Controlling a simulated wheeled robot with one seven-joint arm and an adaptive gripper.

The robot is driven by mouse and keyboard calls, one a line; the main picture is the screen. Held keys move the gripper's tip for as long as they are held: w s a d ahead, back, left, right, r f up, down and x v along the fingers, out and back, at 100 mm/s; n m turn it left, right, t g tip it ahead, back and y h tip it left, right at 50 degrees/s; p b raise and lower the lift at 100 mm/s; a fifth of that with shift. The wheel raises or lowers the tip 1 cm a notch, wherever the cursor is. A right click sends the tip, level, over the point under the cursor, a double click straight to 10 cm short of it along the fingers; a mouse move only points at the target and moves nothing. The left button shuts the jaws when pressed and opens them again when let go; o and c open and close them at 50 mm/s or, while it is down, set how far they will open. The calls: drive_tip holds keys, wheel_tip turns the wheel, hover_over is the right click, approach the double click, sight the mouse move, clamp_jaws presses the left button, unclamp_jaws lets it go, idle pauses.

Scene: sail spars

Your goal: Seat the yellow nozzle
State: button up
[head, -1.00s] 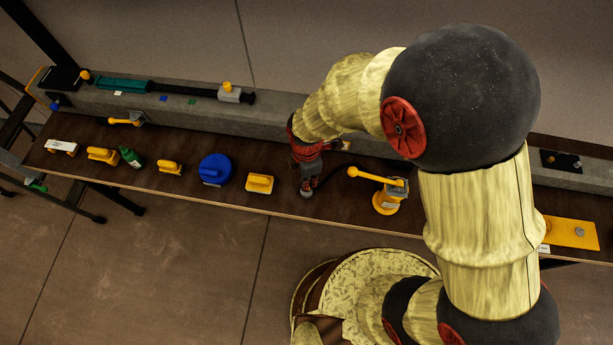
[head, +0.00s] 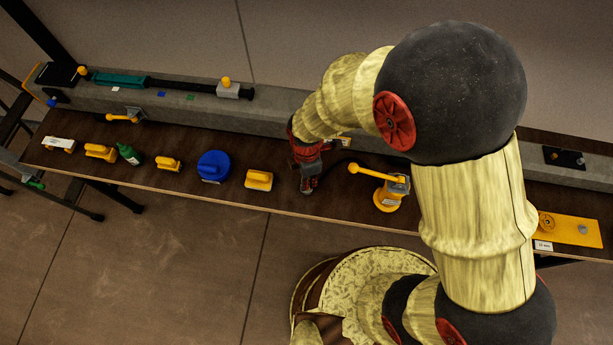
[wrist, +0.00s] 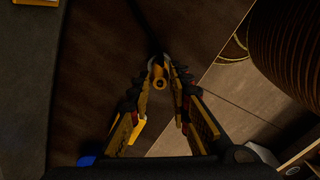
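In the wrist view, a small yellow nozzle (wrist: 158,82) with a dark round hole sits between the converging fingertips of my gripper (wrist: 164,72). The fingers appear closed on it. In the head view, my gripper (head: 308,184) points down over the front part of the dark bench, between a yellow block with a handle and a yellow lever device (head: 389,195). The nozzle cannot be made out in the head view. The wrist view is dark, and the nozzle's far end is hidden.
The brown bench (head: 225,198) carries a blue round container (head: 213,165), a green bottle (head: 129,154) and several yellow handled pieces. A grey beam (head: 180,104) runs along the back. A yellow plate (head: 568,230) lies at the right end. My arm covers part of the bench.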

drive_tip(key=o, duration=0.5)
drive_tip(key=shift+c, duration=0.2)
drive_tip(key=shift+r, duration=0.15)
wheel_tip(320, 180, up, 12)
idle(0.6)
